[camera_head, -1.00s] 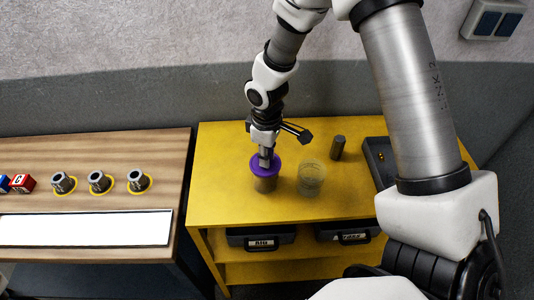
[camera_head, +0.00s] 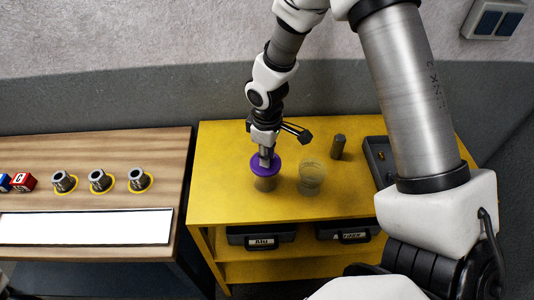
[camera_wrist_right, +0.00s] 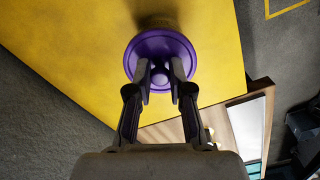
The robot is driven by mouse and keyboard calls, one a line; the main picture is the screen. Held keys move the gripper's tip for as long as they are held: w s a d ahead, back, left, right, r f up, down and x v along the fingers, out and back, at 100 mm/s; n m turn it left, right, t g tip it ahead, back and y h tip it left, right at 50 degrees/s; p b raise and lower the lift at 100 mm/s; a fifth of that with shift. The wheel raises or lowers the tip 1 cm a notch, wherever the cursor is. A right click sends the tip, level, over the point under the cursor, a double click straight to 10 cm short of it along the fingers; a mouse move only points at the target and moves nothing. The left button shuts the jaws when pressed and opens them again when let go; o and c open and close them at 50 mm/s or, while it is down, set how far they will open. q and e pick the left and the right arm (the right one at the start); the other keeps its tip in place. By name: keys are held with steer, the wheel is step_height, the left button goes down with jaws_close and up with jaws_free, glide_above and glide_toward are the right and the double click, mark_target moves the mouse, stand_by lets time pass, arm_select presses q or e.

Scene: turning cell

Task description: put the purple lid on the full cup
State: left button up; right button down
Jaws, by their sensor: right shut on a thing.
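The purple lid (camera_head: 264,163) sits level over the mouth of a cup (camera_head: 265,183) with a brownish look on the yellow table. My right gripper (camera_head: 265,156) is above the lid, shut on its knob. In the right wrist view the purple lid (camera_wrist_right: 160,57) shows as a disc, with the fingers of my right gripper (camera_wrist_right: 160,75) on either side of its round knob. A second, clear glass cup (camera_head: 311,178) stands to the right and looks empty. The lid hides the cup's inside. My left gripper is not in view.
A dark cylinder (camera_head: 338,147) and a dark tray (camera_head: 376,163) stand farther right on the yellow table (camera_head: 225,200). Labelled bins (camera_head: 262,237) sit below. The wooden bench (camera_head: 100,155) at left holds metal parts on yellow rings and small blocks.

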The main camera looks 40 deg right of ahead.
stand_by(0.4)
steer(key=c, duration=0.5)
jaws_free()
step_height(320, 180, up, 7)
steer(key=p, duration=0.6)
